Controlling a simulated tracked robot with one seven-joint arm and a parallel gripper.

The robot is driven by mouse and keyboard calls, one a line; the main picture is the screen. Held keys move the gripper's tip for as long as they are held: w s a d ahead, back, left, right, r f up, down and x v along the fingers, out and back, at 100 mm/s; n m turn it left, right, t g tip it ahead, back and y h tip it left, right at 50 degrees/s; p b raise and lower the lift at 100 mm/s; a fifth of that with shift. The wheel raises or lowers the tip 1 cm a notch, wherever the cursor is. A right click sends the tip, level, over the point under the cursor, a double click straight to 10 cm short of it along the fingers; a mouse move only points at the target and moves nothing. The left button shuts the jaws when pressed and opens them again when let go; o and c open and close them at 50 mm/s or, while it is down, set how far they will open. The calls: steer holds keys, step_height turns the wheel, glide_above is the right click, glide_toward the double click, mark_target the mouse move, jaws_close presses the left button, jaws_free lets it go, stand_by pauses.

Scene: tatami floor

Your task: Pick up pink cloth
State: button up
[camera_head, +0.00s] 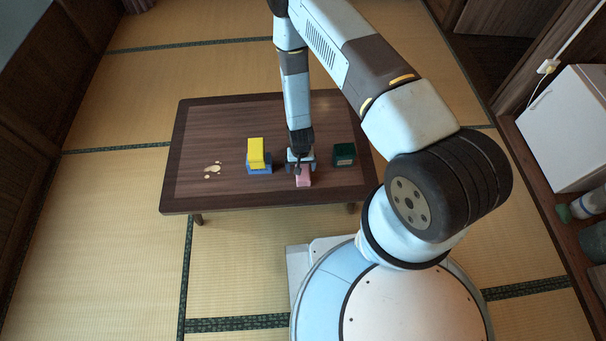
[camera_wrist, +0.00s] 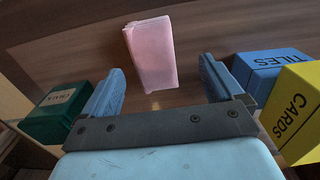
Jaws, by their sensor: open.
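The pink cloth (camera_wrist: 152,55) is a folded, block-like piece lying on the dark wooden table (camera_head: 215,110). In the head view the cloth (camera_head: 303,180) shows just in front of my gripper, partly hidden by it. My gripper (camera_head: 299,160) is over the table near the cloth. In the wrist view the two blue fingers of my gripper (camera_wrist: 160,85) are spread apart and empty. The cloth lies beyond and between the fingertips, with its near end close to their level.
A dark green box (camera_head: 344,154) stands right of my gripper. A white cabinet (camera_head: 567,130) stands at the right.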

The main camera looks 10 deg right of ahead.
steer(key=shift+w+d+f, duration=0.1)
steer(key=shift+d+f, duration=0.1)
steer(key=shift+f, duration=1.2)
steer(key=shift+w+d+f, duration=0.1)
steer(key=shift+d+f, duration=0.05)
steer(key=shift+f, duration=1.25)
steer(key=c, duration=1.1)
steer(key=shift+c, duration=0.2)
steer(key=shift+r, duration=0.1)
steer(key=shift+r, duration=0.6)
steer(key=s+r, duration=0.1)
steer(key=r, duration=0.1)
steer(key=s+r, duration=0.2)
steer(key=r, duration=0.1)
steer(key=s+r, duration=0.2)
steer(key=r, duration=0.1)
steer(key=shift+s, duration=0.1)
steer(key=s+r, duration=0.3)
steer(key=s, duration=0.5)
steer(key=shift+s+r, duration=0.3)
steer(key=shift+s, duration=0.1)
